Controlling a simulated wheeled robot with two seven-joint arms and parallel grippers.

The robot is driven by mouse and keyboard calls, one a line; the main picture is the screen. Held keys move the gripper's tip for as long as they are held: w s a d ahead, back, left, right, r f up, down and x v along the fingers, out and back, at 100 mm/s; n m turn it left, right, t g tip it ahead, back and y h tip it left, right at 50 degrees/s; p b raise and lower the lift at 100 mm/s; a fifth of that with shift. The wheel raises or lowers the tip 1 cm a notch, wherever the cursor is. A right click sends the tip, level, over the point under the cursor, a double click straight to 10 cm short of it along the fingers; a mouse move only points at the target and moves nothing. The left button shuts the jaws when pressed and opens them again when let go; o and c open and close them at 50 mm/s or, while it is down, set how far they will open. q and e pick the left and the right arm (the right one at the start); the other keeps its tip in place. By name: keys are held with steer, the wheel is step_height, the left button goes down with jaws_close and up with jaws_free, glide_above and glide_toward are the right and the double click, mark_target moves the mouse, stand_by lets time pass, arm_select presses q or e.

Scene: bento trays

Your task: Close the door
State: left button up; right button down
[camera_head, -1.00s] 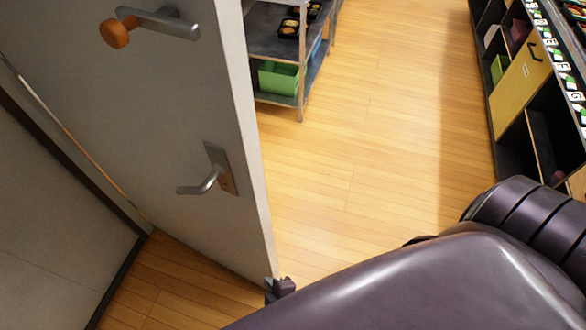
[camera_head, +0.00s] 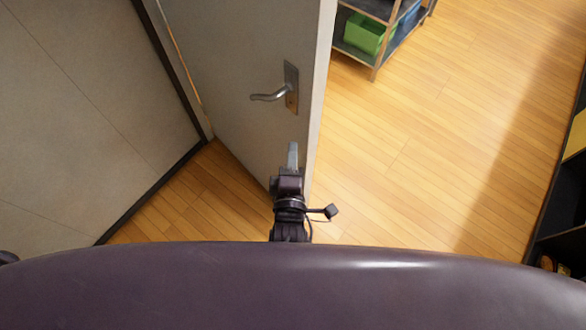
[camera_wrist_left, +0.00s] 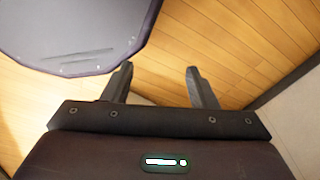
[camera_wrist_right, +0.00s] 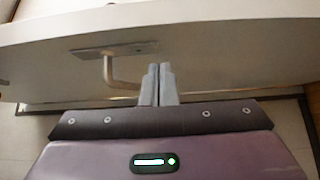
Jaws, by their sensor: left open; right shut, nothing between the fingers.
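The door (camera_head: 235,60) is a grey panel standing open, its free edge toward the right of the head view. It carries a silver lever handle (camera_head: 270,97) on a metal plate. My right gripper (camera_head: 293,155) is shut and empty, in front of the door's lower part near the free edge, below the handle in the picture. The right wrist view shows the shut fingers (camera_wrist_right: 158,84) close to the door (camera_wrist_right: 230,55), with the handle (camera_wrist_right: 122,84) left of them. I cannot tell if they touch the door. My left gripper (camera_wrist_left: 160,85) is open and empty over the floor, away from the door.
A wall (camera_head: 75,110) with dark skirting stands left of the door. A shelf unit with a green bin (camera_head: 364,35) stands beyond the door. A dark cabinet (camera_head: 565,200) lines the right edge. The wooden floor (camera_head: 430,150) between is clear.

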mark_target(306, 123)
steer(key=w+d, duration=0.1)
steer(key=w+d+p, duration=0.1)
steer(key=w, duration=0.1)
steer(key=w+d, duration=0.1)
steer(key=shift+w+p, duration=0.3)
steer(key=shift+p, duration=0.05)
arm_select(q)
steer(key=shift+s+r, duration=0.65)
steer(key=shift+r, duration=0.3)
steer(key=shift+w, duration=0.15)
